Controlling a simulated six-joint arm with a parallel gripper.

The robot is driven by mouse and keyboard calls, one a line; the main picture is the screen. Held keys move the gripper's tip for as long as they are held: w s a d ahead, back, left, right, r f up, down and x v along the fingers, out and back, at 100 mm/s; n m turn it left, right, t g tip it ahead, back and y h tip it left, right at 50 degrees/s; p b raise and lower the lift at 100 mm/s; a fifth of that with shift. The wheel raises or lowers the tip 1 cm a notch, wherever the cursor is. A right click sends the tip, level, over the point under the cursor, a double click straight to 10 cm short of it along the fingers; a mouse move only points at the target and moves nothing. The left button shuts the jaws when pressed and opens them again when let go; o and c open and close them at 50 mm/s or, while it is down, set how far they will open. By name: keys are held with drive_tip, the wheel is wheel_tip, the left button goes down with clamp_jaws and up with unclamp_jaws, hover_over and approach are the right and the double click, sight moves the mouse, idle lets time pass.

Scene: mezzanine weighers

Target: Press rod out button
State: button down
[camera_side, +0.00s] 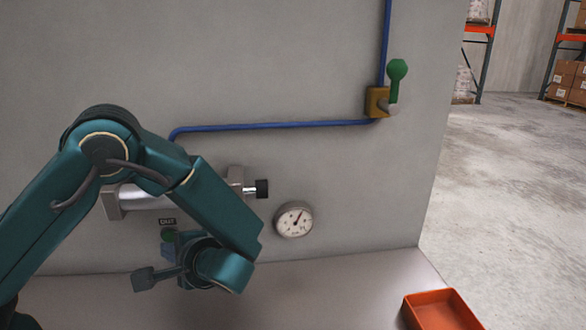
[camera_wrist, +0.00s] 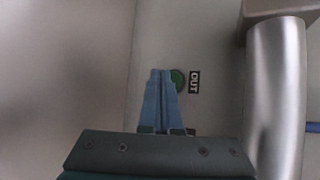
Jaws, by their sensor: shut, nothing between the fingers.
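The green button (camera_wrist: 178,80) is on the wall beside a black label (camera_wrist: 194,82) reading OUT. In the side view the button (camera_side: 168,235) shows just under its label (camera_side: 167,221). My gripper (camera_wrist: 161,73) has its two blue fingers shut together, with nothing between them. In the wrist view the fingertips overlap the left edge of the button; I cannot tell whether they touch it. In the side view my gripper (camera_side: 168,249) is at the wall just below the button. The metal cylinder (camera_side: 145,199) is above, partly hidden by my arm, with a black rod end (camera_side: 262,188) at its right.
A round gauge (camera_side: 293,219) is on the wall to the right. A blue pipe (camera_side: 270,127) runs to a valve with a green handle (camera_side: 397,70). An orange tray (camera_side: 440,312) is at lower right. The cylinder (camera_wrist: 275,95) stands out close to my gripper's right.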

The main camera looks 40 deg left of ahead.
drive_tip(key=shift+w+a, duration=0.3)
drive_tip(key=shift+w+a, duration=0.3)
idle(1.0)
drive_tip(key=shift+s+d, duration=0.6)
drive_tip(key=shift+s+d, duration=0.1)
drive_tip(key=shift+s+d, duration=1.7)
drive_tip(key=shift+a, duration=0.15)
